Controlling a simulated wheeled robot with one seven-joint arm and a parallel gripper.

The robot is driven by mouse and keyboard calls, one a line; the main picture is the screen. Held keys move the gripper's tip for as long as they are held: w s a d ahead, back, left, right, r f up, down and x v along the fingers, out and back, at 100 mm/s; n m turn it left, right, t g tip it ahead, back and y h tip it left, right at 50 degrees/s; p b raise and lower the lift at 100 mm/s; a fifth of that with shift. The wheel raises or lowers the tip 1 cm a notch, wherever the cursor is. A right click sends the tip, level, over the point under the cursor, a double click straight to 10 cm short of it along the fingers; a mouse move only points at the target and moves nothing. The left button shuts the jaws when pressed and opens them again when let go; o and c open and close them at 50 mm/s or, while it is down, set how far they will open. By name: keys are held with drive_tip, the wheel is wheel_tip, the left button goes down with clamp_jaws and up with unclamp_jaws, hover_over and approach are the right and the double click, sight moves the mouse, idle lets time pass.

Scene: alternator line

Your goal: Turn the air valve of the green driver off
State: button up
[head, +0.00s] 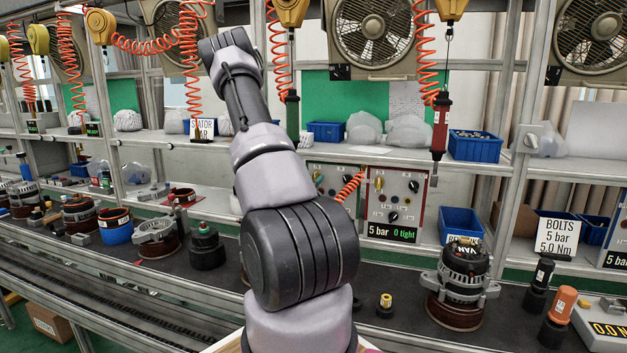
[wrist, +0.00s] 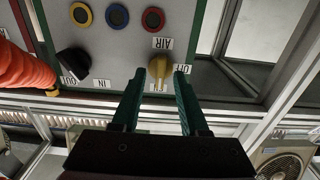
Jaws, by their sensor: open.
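The green driver (head: 292,115) hangs on an orange coiled hose left of the red driver. The grey control panel with a green edge (head: 316,180) is mostly hidden behind my arm in the head view. In the wrist view, upside down, the panel (wrist: 115,50) fills the upper part. Its yellow air valve knob (wrist: 160,67) sits beside the AIR label, with an OFF label to its right. The knob's long axis looks roughly upright in that picture. My gripper (wrist: 161,74) is open, its green fingers on either side of the knob; I cannot tell whether they touch it.
A black knob (wrist: 73,62) and coloured ring ports (wrist: 117,15) share the panel. An orange hose (wrist: 22,70) is close at the left. A red-edged panel (head: 395,203) stands beside it, with the red driver (head: 440,125) hanging above. An alternator (head: 463,275) stands in front.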

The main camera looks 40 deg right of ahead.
drive_tip(key=shift+d, duration=0.1)
clamp_jaws()
drive_tip(key=shift+w+n, duration=0.1)
drive_tip(key=shift+n, duration=0.2)
drive_tip(key=shift+w+f+n, duration=0.1)
drive_tip(key=shift+f+n, duration=0.05)
drive_tip(key=shift+n, duration=4.2)
drive_tip(key=shift+w+f+n, duration=0.1)
drive_tip(key=shift+n, duration=4.25)
